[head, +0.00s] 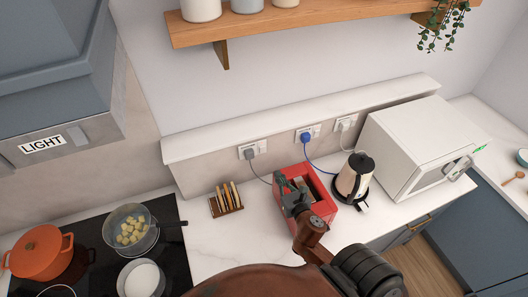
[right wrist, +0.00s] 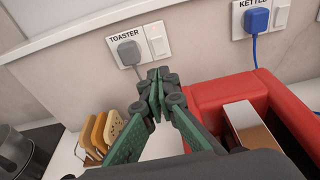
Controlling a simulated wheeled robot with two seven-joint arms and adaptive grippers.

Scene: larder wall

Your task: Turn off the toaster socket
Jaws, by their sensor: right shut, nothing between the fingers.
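The toaster socket (right wrist: 139,48) is a white wall plate labelled TOASTER in the right wrist view, with a grey plug (right wrist: 130,52) in its left part and a switch (right wrist: 156,38) on its right part. The same socket (head: 252,149) shows on the wall in the head view. My right gripper (right wrist: 158,78) is shut and empty, with its fingertips just below the plate; I cannot tell whether they touch it. In the head view my right gripper (head: 282,182) is over the red toaster (head: 323,190), covering part of it. My left gripper is not in view.
The kettle socket (right wrist: 257,20) with a blue plug is to the right, and a third socket (head: 346,123) is further right. A toast rack (head: 227,207), a kettle (head: 354,178) and a microwave (head: 412,150) stand on the counter. A wall ledge (head: 300,110) runs above the sockets.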

